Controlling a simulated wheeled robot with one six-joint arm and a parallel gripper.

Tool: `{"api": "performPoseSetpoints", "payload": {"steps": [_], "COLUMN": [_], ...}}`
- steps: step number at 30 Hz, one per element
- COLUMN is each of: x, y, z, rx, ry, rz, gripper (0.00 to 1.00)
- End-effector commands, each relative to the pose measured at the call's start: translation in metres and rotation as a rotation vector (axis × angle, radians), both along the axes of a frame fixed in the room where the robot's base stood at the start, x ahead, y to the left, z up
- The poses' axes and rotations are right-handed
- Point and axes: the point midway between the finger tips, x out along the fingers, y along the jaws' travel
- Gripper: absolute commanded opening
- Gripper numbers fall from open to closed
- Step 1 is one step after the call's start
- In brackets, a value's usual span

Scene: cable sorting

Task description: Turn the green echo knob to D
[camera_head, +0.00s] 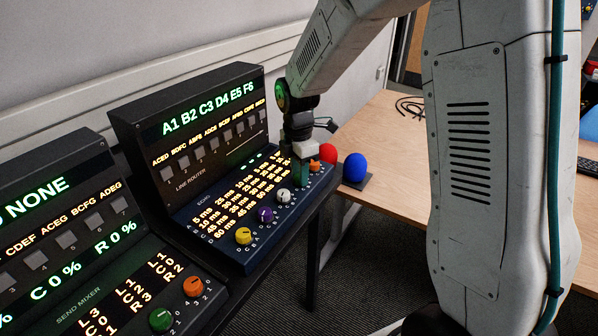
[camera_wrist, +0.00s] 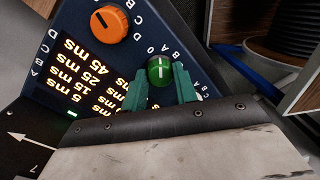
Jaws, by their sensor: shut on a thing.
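The green echo knob (camera_wrist: 159,67) shows in the wrist view with a white marker line that runs roughly up and down the picture. Part of the letter ring around it is covered, and I cannot tell which letter the marker meets. My gripper (camera_wrist: 161,82) has its two teal fingers shut on the knob, one on each side. In the head view my gripper (camera_head: 302,172) reaches down to the right part of the echo panel (camera_head: 203,231) and hides the green knob there.
On the echo panel, yellow (camera_head: 243,236), purple (camera_head: 265,214) and white (camera_head: 284,196) knobs stand left of my gripper, and an orange knob (camera_head: 315,165) close to its right. Red (camera_head: 327,154) and blue (camera_head: 355,167) rounded objects are beyond. Another green knob (camera_head: 160,320) is on the send mixer.

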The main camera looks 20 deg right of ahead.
Motion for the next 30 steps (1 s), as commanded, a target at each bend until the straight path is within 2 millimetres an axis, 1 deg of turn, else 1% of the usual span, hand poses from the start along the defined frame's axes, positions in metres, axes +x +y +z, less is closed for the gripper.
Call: {"api": "performPoseSetpoints", "payload": {"steps": [30], "x": [-0.0004], "y": [-0.0012], "z": [0.0009], "rx": [0.000], "ry": [-0.002], "rz": [-0.965], "gripper": [0.06]}}
